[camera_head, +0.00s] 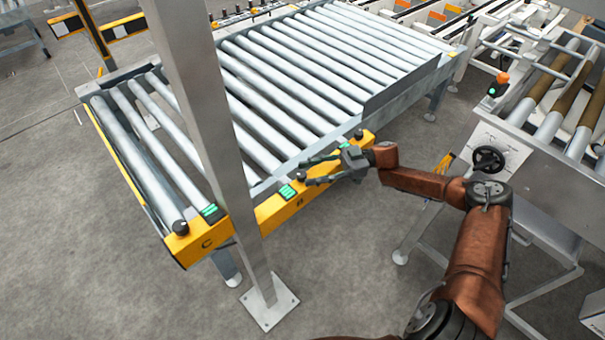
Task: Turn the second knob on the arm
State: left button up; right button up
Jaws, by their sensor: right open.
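A yellow control bar (275,208) runs along the near edge of the roller conveyor. It carries several black knobs with green displays beside them. One knob (180,227) is at the end marked C. The middle knob (301,176), near the letter B, is the second from that end. Another knob (358,134) is farther right, just behind my wrist. My right gripper (305,172) is open, its two fingers pointing left with the tips at the middle knob. I cannot tell whether they touch it. My left gripper is out of view.
A grey steel post (215,150) stands in front of the conveyor (300,75), its base plate on the floor. At right is another roller machine with a black handwheel (488,159) close to my right arm. The near floor is clear.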

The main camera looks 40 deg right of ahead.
jog(key=v, duration=0.9)
jog(key=shift+d, duration=0.1)
